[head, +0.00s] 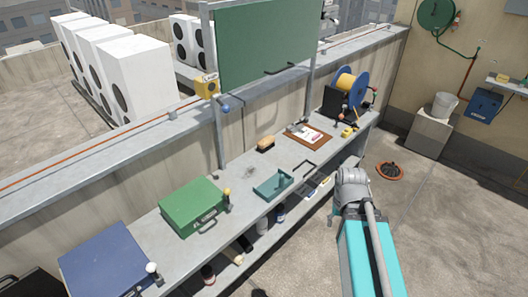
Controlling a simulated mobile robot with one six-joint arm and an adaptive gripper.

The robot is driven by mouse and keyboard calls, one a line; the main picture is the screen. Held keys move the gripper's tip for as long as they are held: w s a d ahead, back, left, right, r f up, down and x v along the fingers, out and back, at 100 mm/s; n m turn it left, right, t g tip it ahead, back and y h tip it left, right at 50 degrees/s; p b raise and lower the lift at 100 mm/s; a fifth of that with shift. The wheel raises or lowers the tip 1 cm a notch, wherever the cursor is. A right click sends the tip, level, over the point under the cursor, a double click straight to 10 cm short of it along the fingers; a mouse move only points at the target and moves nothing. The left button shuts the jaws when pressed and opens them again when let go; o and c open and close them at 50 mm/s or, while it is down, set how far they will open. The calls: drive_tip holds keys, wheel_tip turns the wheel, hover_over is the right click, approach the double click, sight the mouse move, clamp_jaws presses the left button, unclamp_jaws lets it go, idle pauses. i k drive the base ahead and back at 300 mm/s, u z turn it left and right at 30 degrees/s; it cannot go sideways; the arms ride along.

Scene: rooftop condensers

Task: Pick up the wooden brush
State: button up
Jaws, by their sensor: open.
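The wooden brush (265,143) lies on the long grey bench, toward its back edge near the foot of the green board's post. It has a brown wooden body, and its dark side faces down. Nothing covers it. My teal and grey arm is at the lower right, in front of the bench, with a grey joint near the bench's front edge. My gripper itself cannot be made out in this view. The arm is well apart from the brush.
A green board (265,42) stands behind. Bare bench surrounds the brush.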

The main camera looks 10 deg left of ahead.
sight(266, 144)
drive_tip(key=k, duration=0.15)
drive_tip(key=u, duration=0.35)
drive_tip(key=i, duration=1.25)
drive_tip(key=z, duration=0.35)
